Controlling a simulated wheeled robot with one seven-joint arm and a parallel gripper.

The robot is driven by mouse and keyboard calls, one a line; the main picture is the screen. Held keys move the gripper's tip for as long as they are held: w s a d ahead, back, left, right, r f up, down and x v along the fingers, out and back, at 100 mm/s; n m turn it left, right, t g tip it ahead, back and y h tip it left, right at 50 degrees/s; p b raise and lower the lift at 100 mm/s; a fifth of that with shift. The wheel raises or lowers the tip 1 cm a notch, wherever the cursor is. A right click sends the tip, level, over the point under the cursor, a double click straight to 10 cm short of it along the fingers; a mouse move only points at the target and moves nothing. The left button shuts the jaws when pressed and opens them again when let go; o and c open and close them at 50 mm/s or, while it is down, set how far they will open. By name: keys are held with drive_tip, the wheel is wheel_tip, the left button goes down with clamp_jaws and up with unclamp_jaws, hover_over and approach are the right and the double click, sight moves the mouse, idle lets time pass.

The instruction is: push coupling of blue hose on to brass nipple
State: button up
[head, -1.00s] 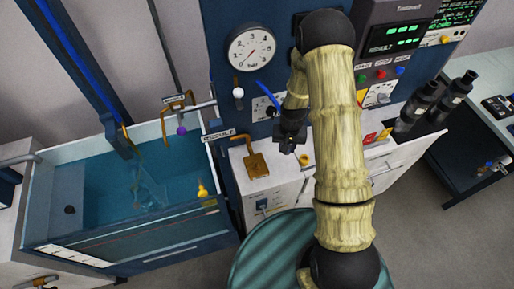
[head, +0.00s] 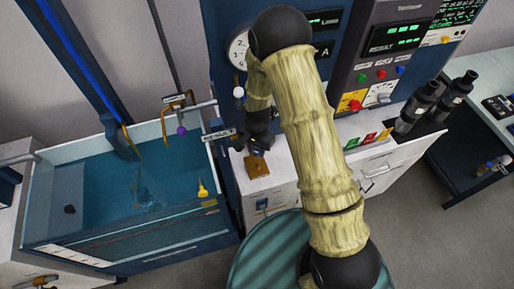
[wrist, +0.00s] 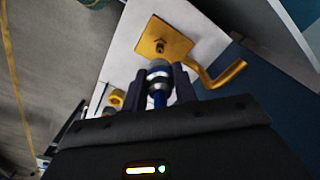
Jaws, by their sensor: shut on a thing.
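A brass plate (head: 257,168) lies on the white cabinet top, and it shows closer in the wrist view (wrist: 180,38). A brass nipple (wrist: 160,46) stands up from the plate. My gripper (head: 259,148) is just behind the plate in the head view. In the wrist view its fingers (wrist: 160,72) are shut on a metallic coupling (wrist: 158,67), with the blue hose (wrist: 159,99) running back between them. The coupling's front end points at the nipple and appears a short way from it. The hose is hidden in the head view.
A bent brass pipe (wrist: 222,74) reaches in beside the plate. A yellow ring (wrist: 117,98) lies near the left finger. The blue panel with its gauge (head: 238,48) rises behind, and a water tank (head: 120,190) stands to the left.

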drive_tip(key=b, duration=0.4)
hover_over(257, 163)
drive_tip(key=shift+f, duration=2.85)
drive_tip(key=shift+w, duration=0.1)
drive_tip(key=shift+a, duration=0.15)
drive_tip(key=shift+d, duration=0.25)
drive_tip(key=shift+s, duration=0.25)
drive_tip(key=shift+w+a, duration=0.1)
drive_tip(key=shift+w, duration=0.05)
drive_tip(key=shift+f+b, duration=1.35)
drive_tip(key=shift+f, duration=0.3)
